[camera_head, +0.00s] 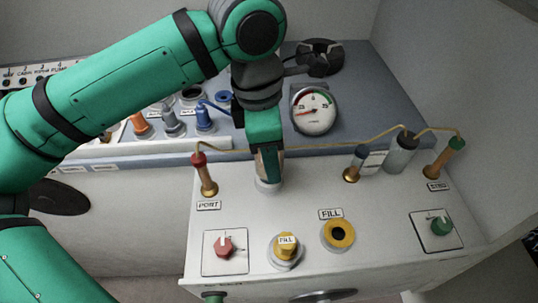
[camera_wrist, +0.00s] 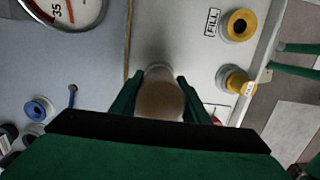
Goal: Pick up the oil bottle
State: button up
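A pale, brownish bottle (camera_wrist: 160,101), which looks like the oil bottle, stands between the fingers of my gripper (camera_wrist: 163,86) in the wrist view. One green finger is on each side of it, very close. I cannot tell whether both fingers press on it. In the head view my gripper (camera_head: 268,168) points straight down over the white console top, and the bottle's pale lower end (camera_head: 268,185) shows below the fingers. The rest of the bottle is mostly hidden by my gripper.
The white console (camera_head: 300,200) carries a red-topped post (camera_head: 206,176), a yellow FILL cap (camera_head: 287,246), an open yellow FILL ring (camera_head: 339,234) and a red knob (camera_head: 225,247). A thin yellow line runs behind my gripper. A gauge (camera_head: 314,110) and a clear jar (camera_head: 401,153) stand farther back.

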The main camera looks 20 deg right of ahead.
jog(key=shift+r, duration=0.1)
jog(key=shift+c, duration=0.3)
jog(key=shift+r, duration=0.55)
jog(key=s+a+r, duration=0.8)
jog(key=s+r, duration=0.3)
jog(key=shift+s+r, duration=0.25)
jog(key=shift+r, duration=0.1)
jog(key=shift+w, duration=0.1)
